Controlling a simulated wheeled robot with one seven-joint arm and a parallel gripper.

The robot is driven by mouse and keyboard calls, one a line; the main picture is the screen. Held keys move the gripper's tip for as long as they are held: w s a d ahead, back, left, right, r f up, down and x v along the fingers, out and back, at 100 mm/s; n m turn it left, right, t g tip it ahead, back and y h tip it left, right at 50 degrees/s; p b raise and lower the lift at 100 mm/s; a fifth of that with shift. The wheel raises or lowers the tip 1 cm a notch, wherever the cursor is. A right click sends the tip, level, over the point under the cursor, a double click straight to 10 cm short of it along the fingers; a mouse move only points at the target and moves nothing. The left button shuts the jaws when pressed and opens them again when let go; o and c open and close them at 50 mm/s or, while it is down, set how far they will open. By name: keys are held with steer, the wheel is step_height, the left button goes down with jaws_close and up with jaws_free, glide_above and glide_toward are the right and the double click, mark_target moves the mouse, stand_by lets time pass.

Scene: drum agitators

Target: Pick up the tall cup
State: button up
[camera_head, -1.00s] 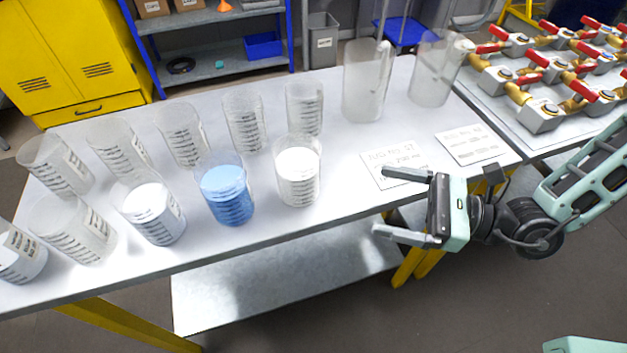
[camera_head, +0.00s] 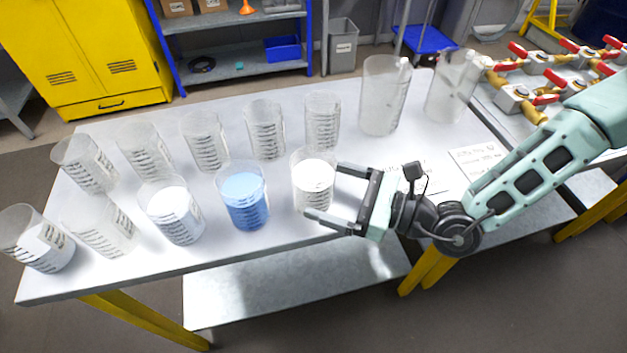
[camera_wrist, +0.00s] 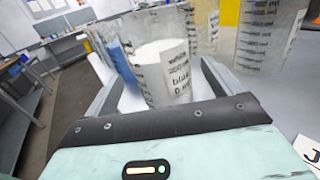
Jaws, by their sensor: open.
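Several clear, graduated cups stand upright on the white table (camera_head: 300,238). The front-row cup at the right (camera_head: 314,185) holds white contents; it also shows in the wrist view (camera_wrist: 166,75). Two larger, taller clear vessels stand at the back right, one at left (camera_head: 384,97) and one at right (camera_head: 450,88), apart from my gripper. My gripper (camera_head: 325,192) is open, its fingers pointing left at the white-filled cup. In the wrist view that cup appears between the fingers (camera_wrist: 160,92); whether they touch it I cannot tell.
A blue-filled cup (camera_head: 244,198) stands just left of the white-filled one, with another white-filled cup (camera_head: 171,212) further left. Empty cups line the row behind. Printed cards (camera_head: 478,161) lie at the right. Red-handled valves (camera_head: 515,98) stand at the back right.

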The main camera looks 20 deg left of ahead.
mark_target(310, 180)
steer(key=a, duration=0.2)
steer(key=a+p, duration=0.1)
steer(key=a, duration=0.1)
steer(key=shift+w+a+r, duration=0.1)
steer(key=shift+w+r, duration=0.05)
steer(key=shift+w, duration=0.1)
steer(key=c, duration=1.3)
steer(key=shift+r, duration=0.15)
